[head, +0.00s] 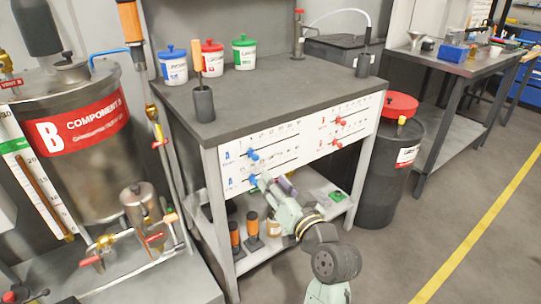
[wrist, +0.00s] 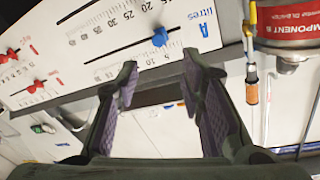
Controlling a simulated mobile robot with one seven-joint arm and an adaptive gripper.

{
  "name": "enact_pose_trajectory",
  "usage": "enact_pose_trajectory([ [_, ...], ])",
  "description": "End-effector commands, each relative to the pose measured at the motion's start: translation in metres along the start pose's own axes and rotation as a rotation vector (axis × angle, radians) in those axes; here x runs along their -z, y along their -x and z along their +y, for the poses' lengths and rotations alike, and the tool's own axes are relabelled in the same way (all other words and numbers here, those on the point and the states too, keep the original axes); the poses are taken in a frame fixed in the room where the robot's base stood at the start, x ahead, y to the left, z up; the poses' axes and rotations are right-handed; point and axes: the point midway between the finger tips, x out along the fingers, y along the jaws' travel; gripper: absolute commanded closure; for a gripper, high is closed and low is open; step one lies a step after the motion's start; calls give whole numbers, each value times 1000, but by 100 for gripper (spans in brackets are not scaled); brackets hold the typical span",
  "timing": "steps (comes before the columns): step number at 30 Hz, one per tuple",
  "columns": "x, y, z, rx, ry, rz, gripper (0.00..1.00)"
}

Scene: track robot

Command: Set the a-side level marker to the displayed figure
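The white panel (head: 310,150) on the bench front carries slotted scales with blue markers on the left and red markers on the right. An upper blue marker (head: 253,155) and a lower blue marker (head: 254,180) sit near the slots' left ends, by blue A labels. In the wrist view one blue marker (wrist: 160,37) sits on its slot beside "A litres" (wrist: 205,30), just beyond my fingertips. My gripper (wrist: 160,65) is open, with nothing between its fingers. In the head view my gripper (head: 268,184) is close to the lower blue marker. No displayed figure is readable.
Red markers (head: 340,122) are farther right on the panel. The bench top (head: 290,90) bears lidded tubs. A lower shelf (head: 335,195) holds orange-topped tools. A red-lidded drum (head: 390,165) stands right of the bench, and a large component B tank (head: 85,140) stands left.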

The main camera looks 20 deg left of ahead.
Motion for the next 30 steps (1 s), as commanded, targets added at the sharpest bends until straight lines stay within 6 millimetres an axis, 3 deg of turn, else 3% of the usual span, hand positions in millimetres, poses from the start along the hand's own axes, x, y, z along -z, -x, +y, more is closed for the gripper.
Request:
enact_pose_trajectory([
  [5, -3, -13, 3, 0, -8, -12, 64],
  [18, -3, -90, 2, -1, -6, -11, 64],
  [24, -4, -104, 3, -3, -5, -9, 64],
  [30, -4, -106, 3, -3, -5, -9, 64],
])
